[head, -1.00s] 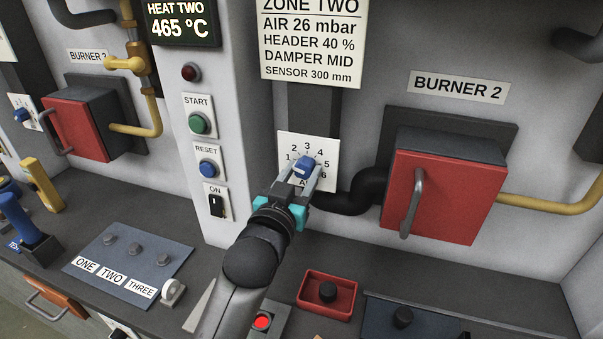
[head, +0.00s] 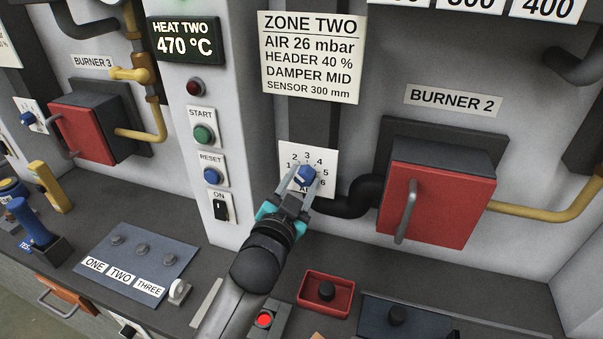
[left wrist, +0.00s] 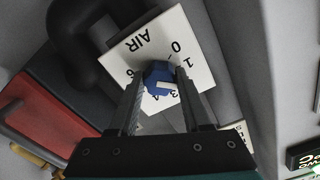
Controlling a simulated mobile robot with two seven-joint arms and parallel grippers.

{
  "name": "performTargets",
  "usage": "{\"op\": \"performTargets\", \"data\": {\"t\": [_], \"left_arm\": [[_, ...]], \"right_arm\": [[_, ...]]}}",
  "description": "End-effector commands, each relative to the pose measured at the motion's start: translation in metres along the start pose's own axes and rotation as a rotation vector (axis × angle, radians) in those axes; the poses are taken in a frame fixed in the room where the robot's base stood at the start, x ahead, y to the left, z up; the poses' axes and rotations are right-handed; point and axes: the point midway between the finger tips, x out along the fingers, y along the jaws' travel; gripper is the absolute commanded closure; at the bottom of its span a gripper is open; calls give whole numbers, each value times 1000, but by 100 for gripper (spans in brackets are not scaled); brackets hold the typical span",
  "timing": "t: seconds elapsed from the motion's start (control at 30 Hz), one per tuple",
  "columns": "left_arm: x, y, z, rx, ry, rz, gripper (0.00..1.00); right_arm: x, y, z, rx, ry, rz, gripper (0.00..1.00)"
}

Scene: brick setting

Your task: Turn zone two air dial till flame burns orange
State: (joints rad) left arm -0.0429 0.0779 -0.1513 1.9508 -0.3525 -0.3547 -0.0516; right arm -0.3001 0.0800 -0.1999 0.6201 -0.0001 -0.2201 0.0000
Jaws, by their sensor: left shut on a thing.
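The zone two air dial is a blue knob (head: 306,174) on a white plate (head: 325,160) numbered around it, below the ZONE TWO card (head: 311,58). My left gripper (head: 300,183) is shut on the dial, one finger on each side. The left wrist view shows the blue dial (left wrist: 157,76) between the fingers, with a white mark on its face. The right finger hides part of the scale, so I cannot tell the exact number marked. The red Burner 2 box (head: 440,195) is closed, and no flame shows. My right gripper is not in view.
The HEAT TWO display (head: 185,43) reads 470 °C. A black pipe (head: 352,198) runs close to the dial's right. The wall column with START (head: 203,134) and RESET (head: 212,176) buttons stands left. A red tray (head: 327,293) sits on the counter below.

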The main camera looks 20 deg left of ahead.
Motion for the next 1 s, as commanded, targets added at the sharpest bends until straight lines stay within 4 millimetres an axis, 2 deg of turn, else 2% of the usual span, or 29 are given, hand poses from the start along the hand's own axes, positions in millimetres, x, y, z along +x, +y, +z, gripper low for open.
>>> {"op": "performTargets", "data": {"t": [0.33, 0.87, 0.9, 1.0], "left_arm": [[0, 0, 0, 148, -1, 1, 100], [0, 0, 0, 172, 0, 0, 100], [0, 0, 0, 172, 0, 0, 47], [0, 0, 0, 172, 0, 0, 36]], "right_arm": [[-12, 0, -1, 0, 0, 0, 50], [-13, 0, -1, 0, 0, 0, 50], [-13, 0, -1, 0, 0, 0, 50], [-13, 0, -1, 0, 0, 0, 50]]}}
